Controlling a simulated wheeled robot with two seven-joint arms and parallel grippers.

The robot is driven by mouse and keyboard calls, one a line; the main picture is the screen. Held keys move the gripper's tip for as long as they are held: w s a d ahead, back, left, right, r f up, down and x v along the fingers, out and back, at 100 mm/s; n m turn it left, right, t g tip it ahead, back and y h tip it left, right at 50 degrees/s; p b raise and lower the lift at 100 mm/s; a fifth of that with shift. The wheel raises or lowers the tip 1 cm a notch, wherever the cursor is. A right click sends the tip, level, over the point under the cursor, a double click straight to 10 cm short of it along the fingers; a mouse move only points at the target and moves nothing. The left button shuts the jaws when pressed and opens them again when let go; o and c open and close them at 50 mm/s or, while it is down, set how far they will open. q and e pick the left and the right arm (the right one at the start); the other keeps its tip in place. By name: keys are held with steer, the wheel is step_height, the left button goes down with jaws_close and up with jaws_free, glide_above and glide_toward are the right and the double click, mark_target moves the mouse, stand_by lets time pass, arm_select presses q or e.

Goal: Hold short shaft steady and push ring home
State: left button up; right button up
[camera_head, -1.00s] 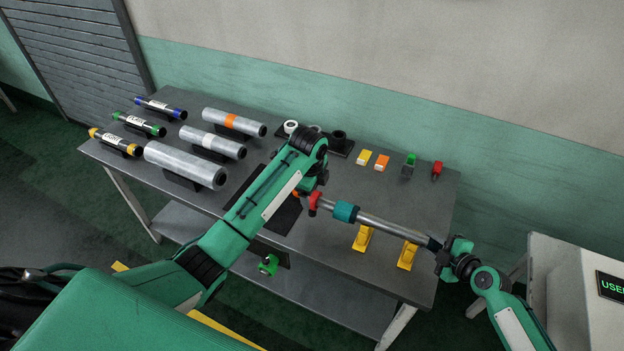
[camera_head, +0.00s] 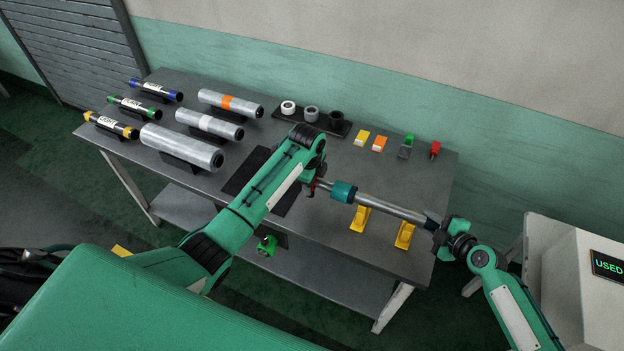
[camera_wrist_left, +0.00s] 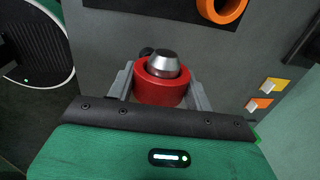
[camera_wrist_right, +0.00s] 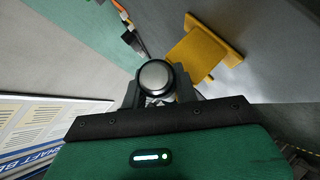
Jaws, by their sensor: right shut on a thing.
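The short shaft (camera_head: 395,208) is a grey metal bar with a teal collar (camera_head: 343,192) near its left part, held slanting above the table. My right gripper (camera_head: 440,235) is shut on its right end; the right wrist view shows the round shaft end (camera_wrist_right: 154,76) between the fingers. A red ring (camera_wrist_left: 160,88) sits around the shaft's left end, and the silver tapered tip (camera_wrist_left: 156,65) pokes through it. My left gripper (camera_wrist_left: 160,84) has its fingers against both sides of the red ring. In the head view the ring is mostly hidden by this gripper.
Two yellow stands (camera_head: 360,218) are below the shaft. A black mat (camera_head: 250,172) lies left of it, with an orange ring (camera_wrist_left: 222,8) on it. A black tray (camera_head: 300,117) with three rings is behind. Several tubes occupy the table's left side.

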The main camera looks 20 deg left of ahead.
mark_target(330, 184)
arm_select(q)
steer(key=shift+o, duration=1.3)
steer(key=c, duration=0.4)
steer(key=shift+d, duration=0.1)
steer(key=shift+s+d, duration=0.2)
steer(key=shift+d, duration=2.5)
steer(key=shift+d, duration=0.1)
steer(key=o, duration=1.3)
steer(key=shift+c, duration=0.2)
